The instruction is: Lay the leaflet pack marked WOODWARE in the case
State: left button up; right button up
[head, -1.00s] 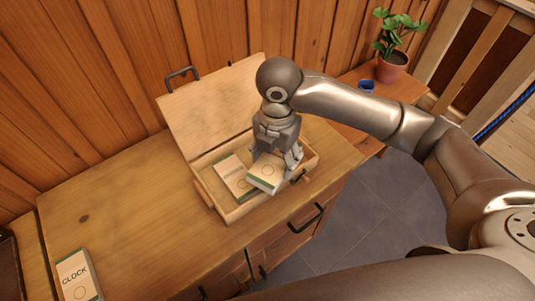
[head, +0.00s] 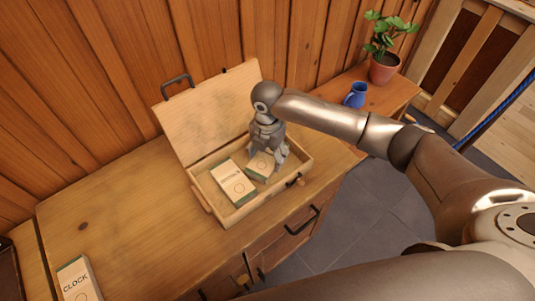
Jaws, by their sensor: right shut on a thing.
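The open wooden case (head: 221,218) stands on the cabinet top, its lid (head: 208,109) tilted back towards the wall. One white pack with green edges (head: 233,182) lies in the left part of the case; its print is too small to read. My right gripper (head: 268,163) is inside the right part of the case, shut on a second white pack (head: 261,165). That pack is beside the first, low in the case; its marking cannot be read and the gripper hides part of it. My left gripper is not in view.
A pack marked CLOCK (head: 76,280) lies at the front left of the wooden cabinet top (head: 120,220). The middle of the top, left of the case, is clear. A blue mug (head: 355,95) and a potted plant (head: 384,66) stand at the back right.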

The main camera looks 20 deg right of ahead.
aim_at(267, 156)
jog(key=shift+f, duration=0.15)
jog(key=o, duration=1.2)
jog(key=shift+f, duration=0.15)
notch_tip(267, 156, up, 12)
jog(key=b, duration=0.1)
jog(key=shift+r, duration=0.2)
